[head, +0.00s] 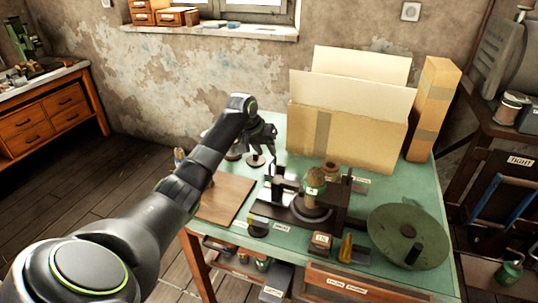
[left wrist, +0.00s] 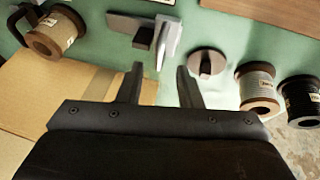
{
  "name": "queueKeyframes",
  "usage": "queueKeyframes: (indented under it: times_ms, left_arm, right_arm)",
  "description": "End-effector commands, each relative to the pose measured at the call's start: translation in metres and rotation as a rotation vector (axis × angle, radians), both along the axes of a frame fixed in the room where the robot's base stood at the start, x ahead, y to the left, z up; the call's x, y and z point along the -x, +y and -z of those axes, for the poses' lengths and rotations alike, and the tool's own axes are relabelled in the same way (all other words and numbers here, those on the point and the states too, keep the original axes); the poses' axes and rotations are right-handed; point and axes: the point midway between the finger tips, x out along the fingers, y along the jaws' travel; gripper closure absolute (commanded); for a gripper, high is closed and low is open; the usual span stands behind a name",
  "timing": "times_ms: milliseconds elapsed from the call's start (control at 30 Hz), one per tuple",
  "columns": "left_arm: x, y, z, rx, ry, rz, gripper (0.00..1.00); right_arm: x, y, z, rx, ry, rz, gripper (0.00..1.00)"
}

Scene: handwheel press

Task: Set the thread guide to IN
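My left gripper (head: 262,142) hangs over the back part of the green table, at the end of the arm from the left. In the left wrist view its two fingers (left wrist: 160,78) are apart with nothing between them. A pale grey metal piece with a dark block, which may be the thread guide (left wrist: 168,38), lies just past the fingertips, apart from them; in the head view it seems to be the pale upright piece (head: 281,183) beside the wound spool (head: 314,184). My right gripper is not in view.
A round knob (left wrist: 206,64) and two spools (left wrist: 258,85) sit right of the fingers in the left wrist view. A cardboard box (head: 345,135) stands behind. A wooden board (head: 228,198) lies left, and a green handwheel (head: 400,225) is at the right.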

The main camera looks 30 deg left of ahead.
Motion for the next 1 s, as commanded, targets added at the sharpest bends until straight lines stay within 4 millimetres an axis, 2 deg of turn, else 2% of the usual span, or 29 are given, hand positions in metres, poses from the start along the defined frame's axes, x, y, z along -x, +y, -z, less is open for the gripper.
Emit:
queueKeyframes:
  times_ms: [100,300,667,933,1000]
  left_arm:
    - [-0.008,-0.002,0.017,0.002,0.000,0.000,0.68]
    - [-0.015,-0.004,0.032,0.000,0.000,0.001,0.68]
    - [-0.017,-0.004,0.036,-0.001,-0.001,0.001,0.68]
    - [-0.017,-0.004,0.036,-0.001,-0.001,0.001,1.00]
    - [-0.017,-0.004,0.036,-0.001,-0.001,0.001,1.00]
  right_arm:
    - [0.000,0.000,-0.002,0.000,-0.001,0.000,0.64]
    - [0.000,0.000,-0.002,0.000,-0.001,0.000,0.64]
    - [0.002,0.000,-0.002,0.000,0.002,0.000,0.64]
    - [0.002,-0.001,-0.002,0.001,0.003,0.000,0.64]
    - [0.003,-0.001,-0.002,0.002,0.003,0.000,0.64]
